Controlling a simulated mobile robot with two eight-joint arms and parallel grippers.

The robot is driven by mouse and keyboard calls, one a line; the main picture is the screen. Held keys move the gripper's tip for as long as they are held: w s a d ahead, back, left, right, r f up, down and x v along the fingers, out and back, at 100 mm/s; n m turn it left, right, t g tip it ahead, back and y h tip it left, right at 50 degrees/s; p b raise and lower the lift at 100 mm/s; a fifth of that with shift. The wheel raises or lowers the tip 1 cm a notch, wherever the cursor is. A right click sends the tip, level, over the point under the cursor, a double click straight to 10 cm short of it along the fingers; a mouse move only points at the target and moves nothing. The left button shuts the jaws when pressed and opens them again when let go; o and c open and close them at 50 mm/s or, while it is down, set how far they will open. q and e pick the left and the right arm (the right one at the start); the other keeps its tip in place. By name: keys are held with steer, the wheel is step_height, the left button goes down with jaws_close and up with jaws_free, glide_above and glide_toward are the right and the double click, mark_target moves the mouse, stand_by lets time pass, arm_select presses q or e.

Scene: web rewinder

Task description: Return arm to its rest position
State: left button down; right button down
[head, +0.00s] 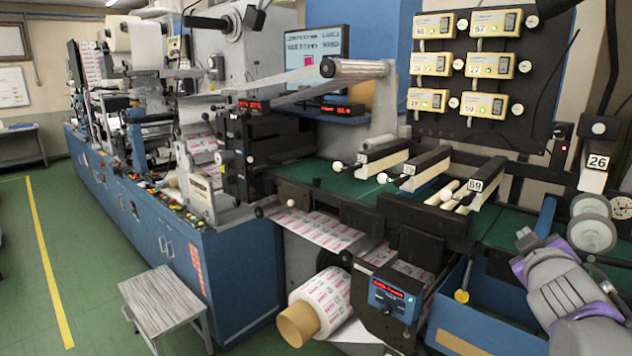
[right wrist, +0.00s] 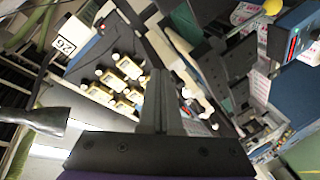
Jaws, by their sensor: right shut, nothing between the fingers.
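My right arm, grey with purple bands, comes into the head view at the lower right. My right gripper (head: 527,240) is in front of the right end of the green bench, near the blue bin. In the right wrist view the two dark fingers of the right gripper (right wrist: 160,80) are together, with nothing between them. The machine's panel and boxes show behind them at a tilt. My left arm and left gripper are not in view.
The web rewinder (head: 165,255) fills the left and middle. A printed roll (head: 325,300) sticks out at the front. A blue bin (head: 480,320) and a tag reading 26 (head: 598,162) are close to my right arm. A grey stool (head: 160,298) stands on the open green floor.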

steer(key=s+a+f+m+g+y, duration=0.1)
steer(key=s+a+f, duration=0.5)
steer(key=f, duration=0.7)
steer(key=s+a+f+m+g+y, duration=0.1)
steer(key=s+a+f+g+y, duration=0.3)
steer(key=f, duration=0.9)
steer(key=s+a+f+m+g+y, duration=0.1)
steer(key=s+a+f+g+y, duration=0.2)
steer(key=s+a+f, duration=0.6)
steer(key=a+f+g, duration=0.1)
steer(key=a+f, duration=0.3)
steer(key=shift+s+a+m, duration=0.25)
steer(key=shift+m, duration=0.05)
steer(key=shift+d, duration=0.1)
